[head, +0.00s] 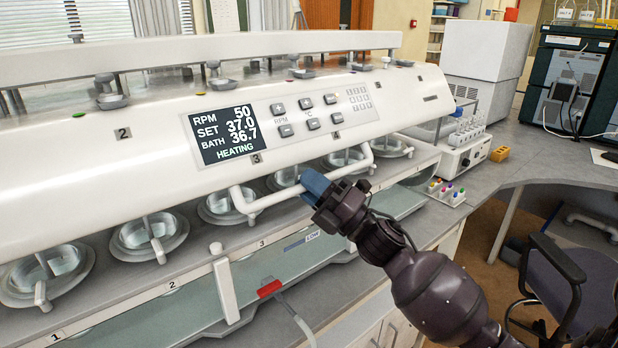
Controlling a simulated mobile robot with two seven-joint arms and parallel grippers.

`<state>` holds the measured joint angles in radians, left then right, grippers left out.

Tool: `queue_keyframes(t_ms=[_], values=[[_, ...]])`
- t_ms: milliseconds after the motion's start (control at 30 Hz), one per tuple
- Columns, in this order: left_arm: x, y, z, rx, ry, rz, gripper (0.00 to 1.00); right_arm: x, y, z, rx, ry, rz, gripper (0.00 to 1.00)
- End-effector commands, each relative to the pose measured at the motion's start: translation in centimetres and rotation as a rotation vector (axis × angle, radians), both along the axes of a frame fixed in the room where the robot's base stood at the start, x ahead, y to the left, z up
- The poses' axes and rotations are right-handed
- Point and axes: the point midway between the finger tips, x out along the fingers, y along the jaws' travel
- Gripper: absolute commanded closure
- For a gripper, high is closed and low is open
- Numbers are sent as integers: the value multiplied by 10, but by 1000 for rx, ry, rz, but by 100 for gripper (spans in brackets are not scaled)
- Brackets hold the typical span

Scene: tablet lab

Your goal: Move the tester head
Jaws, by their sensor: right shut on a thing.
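The tester head (80,140) is a long white housing with a control panel, spanning the view above a row of glass vessels (148,236). Its display (225,133) reads RPM 50, SET 37.0, BATH 36.7, HEATING. A white bar handle (276,198) runs along its lower front edge. My right gripper (312,184) comes in from the lower right and is shut on this handle near its middle, its blue fingertips partly hiding the bar. My left gripper is not in view.
The water bath (270,270) below has a red-tipped hose fitting (269,288) at its front. To the right are a tube rack device (465,145), a small vial tray (446,193) and an orange block (499,153). A dark chair (560,275) stands at lower right.

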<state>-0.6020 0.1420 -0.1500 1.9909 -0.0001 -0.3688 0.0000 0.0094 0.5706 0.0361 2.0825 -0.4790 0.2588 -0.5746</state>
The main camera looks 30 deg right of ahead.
Motion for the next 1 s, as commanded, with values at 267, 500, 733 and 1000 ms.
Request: queue_keyframes(t_ms=[267,500,733,1000], values=[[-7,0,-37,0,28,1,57,1,0,-46,2,7,1,100],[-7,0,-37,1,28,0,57,0,0,-45,1,0,1,100],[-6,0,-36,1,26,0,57,0,0,-44,0,-1,0,66],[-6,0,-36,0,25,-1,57,0,0,-45,1,0,1,57]])
